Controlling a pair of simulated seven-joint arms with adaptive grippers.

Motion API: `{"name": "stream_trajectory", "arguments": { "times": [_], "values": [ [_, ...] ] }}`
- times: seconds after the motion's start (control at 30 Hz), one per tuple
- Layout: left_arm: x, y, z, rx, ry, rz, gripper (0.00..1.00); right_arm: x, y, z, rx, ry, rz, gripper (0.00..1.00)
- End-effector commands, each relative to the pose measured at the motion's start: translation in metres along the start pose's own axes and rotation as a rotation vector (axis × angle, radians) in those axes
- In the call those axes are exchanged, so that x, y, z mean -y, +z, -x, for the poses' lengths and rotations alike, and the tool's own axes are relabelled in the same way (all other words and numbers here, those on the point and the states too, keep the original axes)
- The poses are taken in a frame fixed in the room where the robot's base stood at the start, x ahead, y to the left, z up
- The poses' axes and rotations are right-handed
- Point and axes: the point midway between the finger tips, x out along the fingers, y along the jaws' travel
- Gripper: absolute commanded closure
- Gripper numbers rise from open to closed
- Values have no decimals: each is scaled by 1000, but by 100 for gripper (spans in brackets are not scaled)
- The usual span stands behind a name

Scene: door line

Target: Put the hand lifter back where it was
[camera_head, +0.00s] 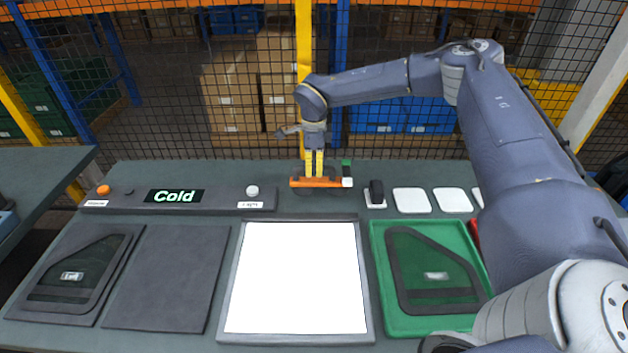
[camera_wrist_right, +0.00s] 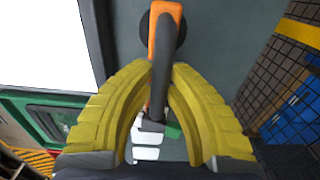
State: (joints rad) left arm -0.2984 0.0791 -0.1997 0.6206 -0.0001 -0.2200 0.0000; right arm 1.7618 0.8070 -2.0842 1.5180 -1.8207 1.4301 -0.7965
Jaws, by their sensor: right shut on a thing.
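The hand lifter (camera_head: 313,183) is an orange bar at the back edge of the table in the head view. In the wrist view the lifter (camera_wrist_right: 160,38) shows an orange end over a dark round cup and a grey grip. My right gripper (camera_head: 314,172) points down from above, with its yellow fingers on the lifter. In the wrist view the fingers of my right gripper (camera_wrist_right: 158,100) close on both sides of the grey grip. Whether the lifter touches the table is unclear. My left gripper is out of view.
Left of the lifter is a console (camera_head: 225,199) reading "Cold". In front is a bright white panel (camera_head: 296,280). A green tray (camera_head: 380,300) holds a dark window panel. To the right are a black block (camera_head: 376,190) and white pads (camera_head: 412,200). A mesh fence (camera_head: 180,130) stands behind.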

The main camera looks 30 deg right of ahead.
Motion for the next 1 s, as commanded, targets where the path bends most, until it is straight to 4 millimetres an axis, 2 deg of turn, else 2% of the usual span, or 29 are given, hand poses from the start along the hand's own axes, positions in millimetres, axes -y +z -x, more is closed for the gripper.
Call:
{"name": "stream_trajectory", "arguments": {
  "times": [0.27,0.6,1.0],
  "values": [
    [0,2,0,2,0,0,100,0,0,-11,0,0,0,100],
    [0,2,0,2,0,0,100,0,0,-46,1,0,0,100],
    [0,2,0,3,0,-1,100,0,0,-49,1,0,0,100]
  ]
}}
